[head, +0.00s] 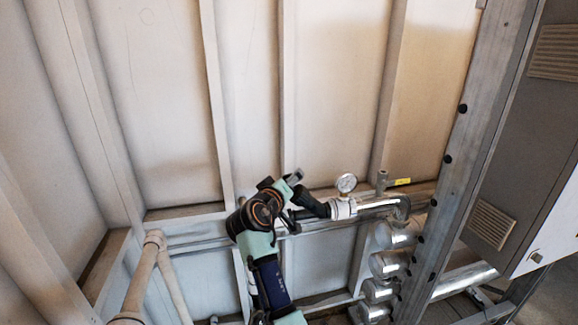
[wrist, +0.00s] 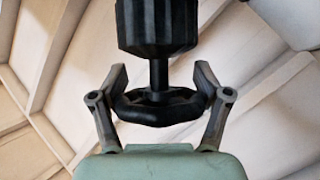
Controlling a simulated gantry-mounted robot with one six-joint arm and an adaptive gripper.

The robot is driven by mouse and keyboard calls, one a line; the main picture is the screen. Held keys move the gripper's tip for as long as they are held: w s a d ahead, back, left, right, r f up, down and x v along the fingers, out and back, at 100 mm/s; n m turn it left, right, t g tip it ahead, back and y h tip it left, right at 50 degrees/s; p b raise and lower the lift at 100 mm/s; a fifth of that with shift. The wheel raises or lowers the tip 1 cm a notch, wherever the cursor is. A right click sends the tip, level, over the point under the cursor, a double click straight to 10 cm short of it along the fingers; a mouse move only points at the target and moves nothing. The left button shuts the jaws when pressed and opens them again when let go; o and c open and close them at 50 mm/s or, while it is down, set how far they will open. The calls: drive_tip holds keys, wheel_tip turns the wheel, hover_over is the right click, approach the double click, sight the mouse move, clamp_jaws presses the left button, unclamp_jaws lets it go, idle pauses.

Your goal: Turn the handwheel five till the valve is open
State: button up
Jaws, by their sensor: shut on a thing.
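The handwheel (wrist: 160,108) is a black, lobed wheel on a short stem below a ribbed black valve body (wrist: 158,28) in the wrist view. My gripper (wrist: 160,95) has one finger at each side of the wheel and is shut on its rim. In the head view my gripper (head: 291,198) is at the black valve body (head: 312,204), at the left end of the metal pipe. The handwheel is mostly hidden there behind my gripper. I cannot tell the valve's position from these frames.
A round pressure gauge (head: 346,184) stands on the pipe just right of the valve. Silver cylinders (head: 390,264) are stacked at the lower right, by a steel post (head: 463,150) and a grey cabinet (head: 545,140). Beige pipes (head: 146,270) run at the lower left.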

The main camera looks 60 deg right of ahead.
drive_tip(key=n+t+y+p, duration=0.1)
drive_tip(key=p, duration=0.3)
drive_tip(key=r+n+t+y+p, duration=0.1)
drive_tip(key=n+y+p, duration=0.1)
drive_tip(key=p, duration=0.3)
drive_tip(key=shift+w+a+r+t, duration=0.1)
drive_tip(key=shift+w+r+t, duration=0.05)
drive_tip(key=shift+t, duration=0.15)
drive_tip(key=n+y+p, duration=0.2)
drive_tip(key=f+n+t+y+p, duration=0.1)
drive_tip(key=n+y+p, duration=0.1)
drive_tip(key=f+n+y+p, duration=0.1)
drive_tip(key=n+y+p, duration=0.1)
drive_tip(key=p, duration=0.1)
drive_tip(key=shift+w+a+f, duration=0.15)
drive_tip(key=shift+w+a, duration=0.1)
drive_tip(key=shift+a, duration=0.15)
drive_tip(key=shift+a+f+n+y+b, duration=0.15)
drive_tip(key=shift+n+y+b, duration=0.45)
drive_tip(key=shift+y, duration=0.35)
drive_tip(key=shift+a+f+n+y+b, duration=0.15)
drive_tip(key=shift+n+y+b, duration=0.2)
drive_tip(key=shift+n+y, duration=0.5)
drive_tip(key=o, duration=0.8)
drive_tip(key=shift+o, duration=0.2)
